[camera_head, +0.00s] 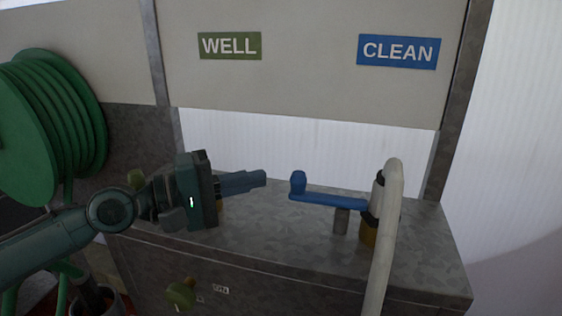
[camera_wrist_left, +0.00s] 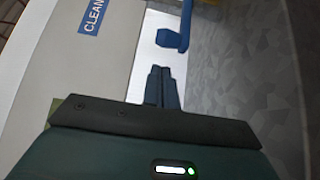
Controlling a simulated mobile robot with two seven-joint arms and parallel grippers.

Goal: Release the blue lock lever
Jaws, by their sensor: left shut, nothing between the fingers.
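The blue lock lever (camera_head: 328,199) is a flat bar with an upright knob at its left end, on the right part of the metal bench. Its right end meets a dark and brass fitting (camera_head: 369,233) beside a pale pipe. My left gripper (camera_head: 264,178) is shut and empty, pointing right at the knob with a small gap between them. In the left wrist view the shut fingers (camera_wrist_left: 161,72) sit just below the blue knob (camera_wrist_left: 170,40), apart from it. My right gripper is in neither view.
The metal bench top (camera_head: 270,235) is mostly clear. A pale pipe (camera_head: 384,240) rises at the right in front of the fitting. A green WELL sign (camera_head: 230,46) and a blue CLEAN sign (camera_head: 398,52) are on the back panel. A green hose reel (camera_head: 50,125) stands at the left.

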